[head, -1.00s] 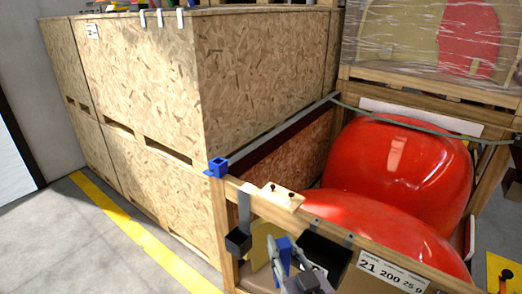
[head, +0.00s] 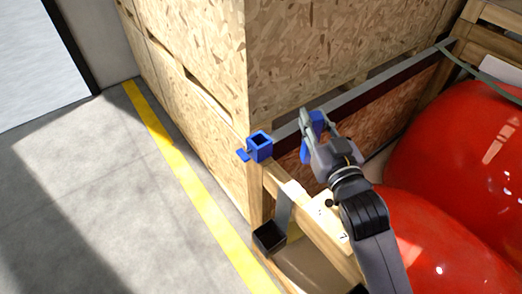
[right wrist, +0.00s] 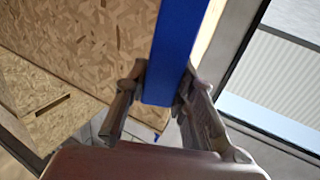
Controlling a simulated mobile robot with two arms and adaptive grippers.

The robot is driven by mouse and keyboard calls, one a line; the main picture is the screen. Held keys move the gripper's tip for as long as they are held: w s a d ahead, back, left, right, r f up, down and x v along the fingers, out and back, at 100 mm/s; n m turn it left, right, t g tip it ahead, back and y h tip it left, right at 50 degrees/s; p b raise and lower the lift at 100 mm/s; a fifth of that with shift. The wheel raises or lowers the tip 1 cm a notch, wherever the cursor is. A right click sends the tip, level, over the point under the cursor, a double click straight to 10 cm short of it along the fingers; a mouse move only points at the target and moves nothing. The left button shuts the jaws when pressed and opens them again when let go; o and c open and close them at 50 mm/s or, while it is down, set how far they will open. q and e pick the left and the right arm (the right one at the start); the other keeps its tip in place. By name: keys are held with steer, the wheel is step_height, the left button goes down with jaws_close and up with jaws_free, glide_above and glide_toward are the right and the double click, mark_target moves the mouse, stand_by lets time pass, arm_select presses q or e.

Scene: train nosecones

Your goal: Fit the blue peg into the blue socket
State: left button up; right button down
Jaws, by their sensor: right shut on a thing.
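The blue socket (head: 259,145) is a small square-holed block on the corner of the wooden frame, and its dark opening faces up. My right gripper (head: 310,128) is shut on the blue peg (head: 318,120), to the right of the socket and apart from it. The peg shows above and below the fingers, which hide its middle. In the right wrist view the peg (right wrist: 178,45) is a long blue bar between the two fingers (right wrist: 161,86). My left gripper is not in view.
A large chipboard crate (head: 310,50) stands behind the socket. The wooden frame rail (head: 325,232) runs below my right arm. A black open holder (head: 270,238) hangs on its left side. Large red rounded nosecones (head: 460,155) fill the right. Open floor lies left of the yellow line (head: 180,165).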

steer(key=w+a+r+n+g+y+b, duration=0.3)
steer(key=w+a+r+n+y, duration=0.3)
steer(key=w+a+r, duration=0.5)
steer(key=m+p, duration=0.1)
steer(key=p, duration=0.1)
glide_above(259, 147)
steer(key=w, duration=0.3)
step_height(259, 147, down, 19)
steer(key=shift+f+y, duration=0.1)
steer(key=shift+y, duration=0.2)
steer(key=shift+f, duration=0.15)
steer(key=c, duration=1.3)
jaws_free()
steer(key=shift+c, duration=0.2)
